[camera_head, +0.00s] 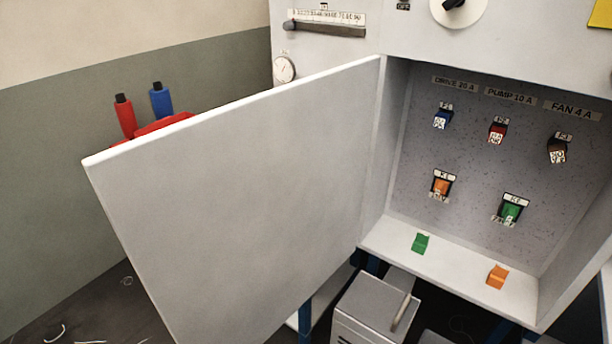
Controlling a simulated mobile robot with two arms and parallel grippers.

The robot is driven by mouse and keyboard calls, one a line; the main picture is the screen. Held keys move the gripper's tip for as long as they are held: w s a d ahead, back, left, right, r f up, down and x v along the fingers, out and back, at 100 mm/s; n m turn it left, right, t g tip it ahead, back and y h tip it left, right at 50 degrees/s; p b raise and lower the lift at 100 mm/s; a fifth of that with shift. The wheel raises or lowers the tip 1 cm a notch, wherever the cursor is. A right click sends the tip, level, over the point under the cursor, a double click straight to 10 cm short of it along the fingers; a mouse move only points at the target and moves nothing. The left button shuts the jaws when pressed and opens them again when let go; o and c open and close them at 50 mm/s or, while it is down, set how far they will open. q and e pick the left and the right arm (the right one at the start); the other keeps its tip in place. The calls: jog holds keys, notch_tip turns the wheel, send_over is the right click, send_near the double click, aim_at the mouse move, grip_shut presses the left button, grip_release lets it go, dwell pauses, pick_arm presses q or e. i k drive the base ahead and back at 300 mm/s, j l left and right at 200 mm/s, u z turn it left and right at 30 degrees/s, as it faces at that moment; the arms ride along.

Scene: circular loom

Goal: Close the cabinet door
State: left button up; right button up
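The cabinet door (245,205) is a large pale grey panel. It stands wide open, swung out to the left, with its hinge side along the left edge of the cabinet (390,130) opening. The cabinet inside is fully exposed, with labelled fuses and relays on its speckled back panel (470,150). A green block (420,243) and an orange block (497,276) lie on the cabinet floor. Neither of my grippers shows in the head view.
A grey metal box with a handle (372,306) stands below the cabinet, near the door's hinge side. Red and blue handled tools (124,115) show behind the door at left. A dial gauge (284,69) and rotary switch (458,10) sit on the housing.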

aim_at(230, 218)
jog(key=j+z, duration=0.15)
jog(key=z, duration=0.3)
jog(key=j+z, duration=0.2)
jog(key=z, duration=0.3)
jog(key=j+z, duration=0.2)
jog(key=j, duration=0.4)
jog(key=k+j+z, duration=0.2)
jog(key=j, duration=0.4)
jog(key=j+z, duration=0.15)
jog(key=j, duration=0.5)
